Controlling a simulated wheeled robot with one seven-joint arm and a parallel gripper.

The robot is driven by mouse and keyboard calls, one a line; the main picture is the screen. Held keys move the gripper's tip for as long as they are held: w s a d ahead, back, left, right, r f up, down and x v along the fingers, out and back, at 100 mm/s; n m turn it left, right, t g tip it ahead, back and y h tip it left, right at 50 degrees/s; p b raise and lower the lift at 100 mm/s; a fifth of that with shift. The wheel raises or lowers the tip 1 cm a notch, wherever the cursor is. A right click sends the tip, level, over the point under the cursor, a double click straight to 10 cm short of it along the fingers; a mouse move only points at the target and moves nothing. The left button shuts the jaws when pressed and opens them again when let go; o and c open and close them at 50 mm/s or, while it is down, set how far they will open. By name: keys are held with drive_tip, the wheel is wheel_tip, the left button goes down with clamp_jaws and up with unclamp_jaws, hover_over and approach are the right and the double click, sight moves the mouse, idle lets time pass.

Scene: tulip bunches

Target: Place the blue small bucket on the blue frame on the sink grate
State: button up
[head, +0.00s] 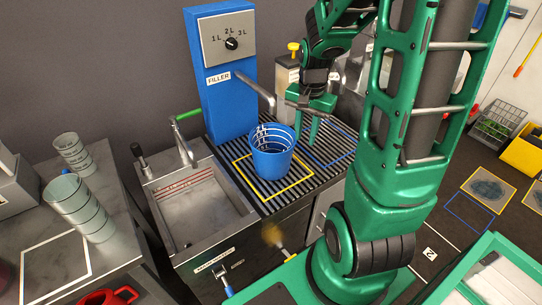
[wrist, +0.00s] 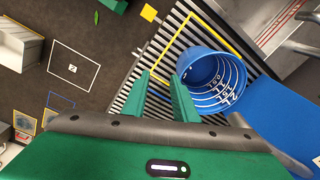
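The blue bucket (head: 272,160) stands upright on the sink grate (head: 231,150), inside the yellow frame (head: 249,183). White level marks show on its inner wall, also in the wrist view (wrist: 213,80). The blue frame (head: 346,158) lies on the grate to the right of the bucket, partly hidden behind my arm. My gripper (head: 312,122) is open beside the bucket, on its right in the head view.
The blue filler (head: 222,100) with its spout (head: 256,92) stands behind the bucket. The sink basin (head: 203,208) is left of the grate. Stacked grey-green buckets (head: 80,208) stand on the left counter. A yellow crate (head: 522,152) is on the floor at right.

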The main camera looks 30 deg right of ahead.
sight(286, 167)
drive_tip(key=w+f+m, duration=0.1)
drive_tip(key=w+f, duration=0.2)
drive_tip(key=w+f+m+y, duration=0.1)
drive_tip(key=w+f, duration=0.2)
drive_tip(key=shift+w+a+f+m+t, duration=0.15)
drive_tip(key=shift+f+m+t, duration=0.05)
drive_tip(key=shift+m+t, duration=0.1)
drive_tip(key=shift+w+a+f, duration=0.1)
drive_tip(key=shift+w+f, duration=0.1)
drive_tip(key=shift+f, duration=1.6)
drive_tip(key=shift+w+a+f, duration=0.1)
drive_tip(key=shift+w+f, duration=0.1)
drive_tip(key=shift+f, duration=1.55)
drive_tip(key=shift+w+f, duration=0.2)
drive_tip(key=shift+f, duration=1.6)
drive_tip(key=shift+c, duration=0.6)
clamp_jaws()
